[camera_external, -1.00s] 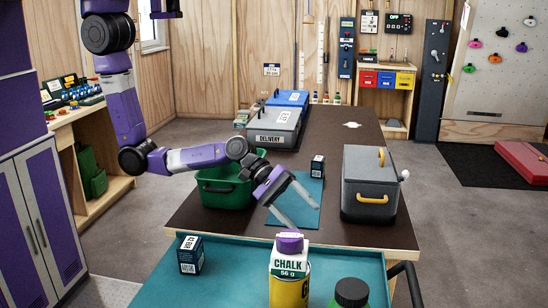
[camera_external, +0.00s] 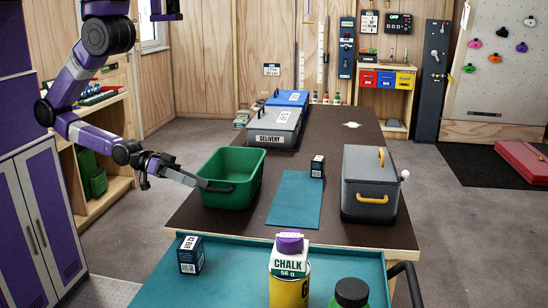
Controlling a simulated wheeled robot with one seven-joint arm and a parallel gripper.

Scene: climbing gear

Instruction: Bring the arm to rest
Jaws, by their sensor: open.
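My gripper (camera_external: 188,179) is open and empty, with its fingers pointing right. It is at the left side of the green bin (camera_external: 231,180), its fingertips in front of or close to the bin's left edge. I cannot tell whether they touch. My purple and grey arm (camera_external: 93,136) is folded back on the left, bent at the elbow, left of the dark table. Nothing hangs from the fingers.
A small dark box (camera_external: 317,167) stands on the teal mat (camera_external: 294,202). A grey cooler (camera_external: 370,190) stands to the right, and a grey delivery case (camera_external: 272,128) behind. In front, a teal surface (camera_external: 232,280) holds a dark box (camera_external: 190,255) and a chalk container (camera_external: 289,270).

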